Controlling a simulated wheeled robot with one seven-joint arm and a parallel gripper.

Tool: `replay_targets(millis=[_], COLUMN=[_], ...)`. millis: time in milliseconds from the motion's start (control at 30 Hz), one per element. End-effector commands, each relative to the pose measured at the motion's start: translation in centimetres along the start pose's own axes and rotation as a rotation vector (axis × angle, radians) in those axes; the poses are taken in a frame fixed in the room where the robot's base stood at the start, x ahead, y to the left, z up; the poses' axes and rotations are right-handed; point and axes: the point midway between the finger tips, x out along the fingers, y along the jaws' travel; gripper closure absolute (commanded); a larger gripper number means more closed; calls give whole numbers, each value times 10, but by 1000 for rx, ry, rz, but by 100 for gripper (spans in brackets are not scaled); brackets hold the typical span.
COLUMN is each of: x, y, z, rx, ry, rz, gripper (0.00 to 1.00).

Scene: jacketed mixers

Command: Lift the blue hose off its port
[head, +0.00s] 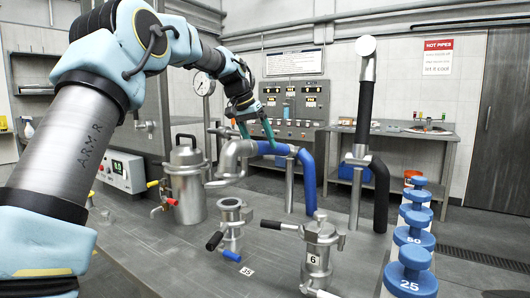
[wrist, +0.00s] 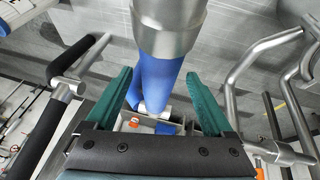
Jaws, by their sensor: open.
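The blue hose (head: 307,178) runs from a steel elbow fitting (head: 236,155) to the right, then bends down beside a steel post (head: 290,180). My gripper (head: 256,128) is over the hose near the elbow end, its teal fingers pointing down. In the wrist view my gripper (wrist: 157,76) is open, with one finger on each side of the blue hose (wrist: 160,75) and gaps showing. A steel collar (wrist: 168,35) wraps the hose at the top of that view. Whether the fingers reach fully around the hose is unclear.
A black hose (head: 364,112) stands on a steel pipe to the right. Lidded steel vessels (head: 187,185) and (head: 317,250) and an open port (head: 230,215) stand on the grey bench. Blue weights (head: 410,270) line the right edge. A control panel (head: 295,105) is behind.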

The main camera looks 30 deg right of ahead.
Motion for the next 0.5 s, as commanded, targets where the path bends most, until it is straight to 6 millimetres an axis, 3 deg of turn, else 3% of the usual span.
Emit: replay_targets(millis=[200,500], x=[28,36], y=[0,0], z=[0,0], rx=[0,0], ry=[-1,0], rz=[1,0], gripper=[14,14])
